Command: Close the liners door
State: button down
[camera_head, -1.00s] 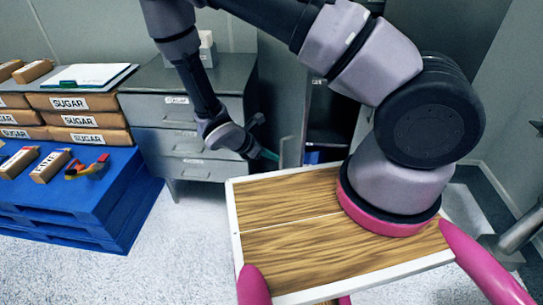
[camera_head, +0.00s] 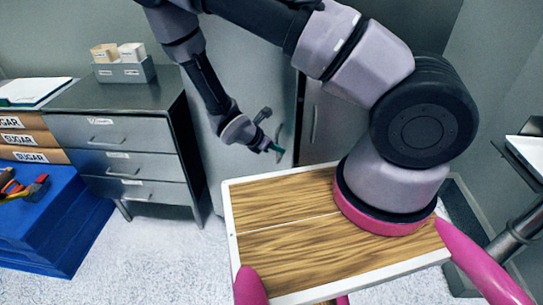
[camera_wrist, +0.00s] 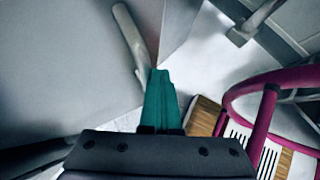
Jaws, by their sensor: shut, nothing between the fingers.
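The liners door appears to be the grey cabinet door (camera_head: 240,165) behind my arm, with an upright bar handle (camera_head: 279,132) near its right edge. No cabinet interior shows, but I cannot tell whether the door is fully shut. My gripper (camera_head: 275,149) is shut and empty, its teal fingers close to the handle's lower end. In the wrist view the door (camera_wrist: 60,60) fills the left side and its handle (camera_wrist: 131,42) stands just ahead of my gripper (camera_wrist: 160,75). I cannot tell whether they touch. My arm hides part of the door.
A second cabinet door (camera_head: 330,115) stands to the right. A grey drawer unit (camera_head: 115,135) with a small box holder (camera_head: 125,72) on top stands left. A blue pallet (camera_head: 50,225) and sugar packs (camera_head: 25,138) are farther left. A table (camera_head: 525,160) is at the right edge.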

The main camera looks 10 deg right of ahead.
aim_at(291, 130)
jog(key=w+d, duration=0.8)
jog(key=w, duration=0.2)
jog(key=shift+w, duration=0.15)
jog(key=shift+a, duration=0.15)
